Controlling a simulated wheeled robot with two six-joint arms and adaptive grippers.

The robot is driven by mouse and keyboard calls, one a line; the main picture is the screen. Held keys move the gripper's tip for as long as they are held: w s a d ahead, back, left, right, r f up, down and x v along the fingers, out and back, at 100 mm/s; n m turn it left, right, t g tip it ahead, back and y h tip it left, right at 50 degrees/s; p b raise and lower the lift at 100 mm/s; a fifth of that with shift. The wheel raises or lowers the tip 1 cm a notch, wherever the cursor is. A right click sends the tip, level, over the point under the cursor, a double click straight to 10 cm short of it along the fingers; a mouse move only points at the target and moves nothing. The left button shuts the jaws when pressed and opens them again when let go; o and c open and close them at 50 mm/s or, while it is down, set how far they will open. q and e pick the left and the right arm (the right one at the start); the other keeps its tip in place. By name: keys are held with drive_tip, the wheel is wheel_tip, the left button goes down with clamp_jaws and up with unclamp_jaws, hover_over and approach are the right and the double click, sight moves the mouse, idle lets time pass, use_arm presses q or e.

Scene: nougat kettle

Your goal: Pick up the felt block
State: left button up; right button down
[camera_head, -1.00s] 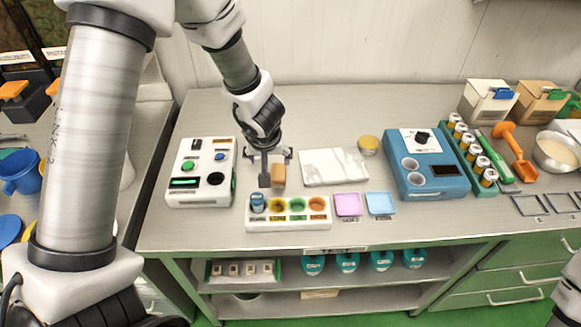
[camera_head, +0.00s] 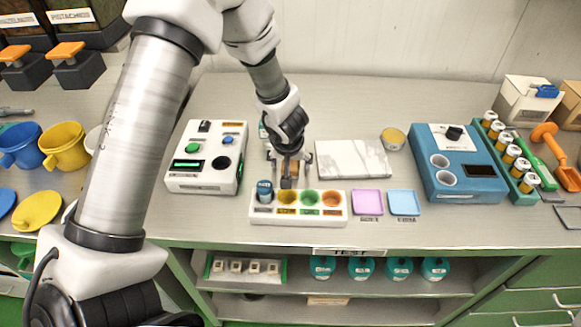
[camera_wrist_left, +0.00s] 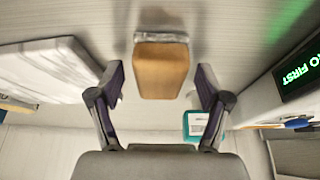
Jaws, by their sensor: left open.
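The felt block is an orange-brown block (camera_wrist_left: 160,70) with a grey strip along one end. In the left wrist view it lies centred between the fingers, with a gap on each side. In the head view the felt block (camera_head: 294,169) is mostly hidden behind my left gripper (camera_head: 290,163), just behind the white tray of coloured wells. My left gripper (camera_wrist_left: 161,85) is open and empty, its fingers pointing down over the block. Whether the fingertips reach down beside the block is hard to tell. My right gripper is out of view.
A white device (camera_head: 207,157) stands left of the gripper and a marble slab (camera_head: 353,159) right of it. The white well tray (camera_head: 335,221) is in front. A teal-labelled bottle (camera_wrist_left: 197,125) stands close behind. A blue machine (camera_head: 460,185) is farther right.

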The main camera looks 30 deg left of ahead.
use_arm(q)
drive_tip(key=shift+r, duration=0.15)
drive_tip(key=c, duration=1.2)
drive_tip(key=shift+c, duration=0.2)
wheel_tip(320, 180, up, 10)
drive_tip(key=p, duration=0.7)
drive_tip(key=shift+s+r, duration=0.1)
drive_tip(key=o, duration=0.4)
drive_tip(key=shift+c, duration=1.4)
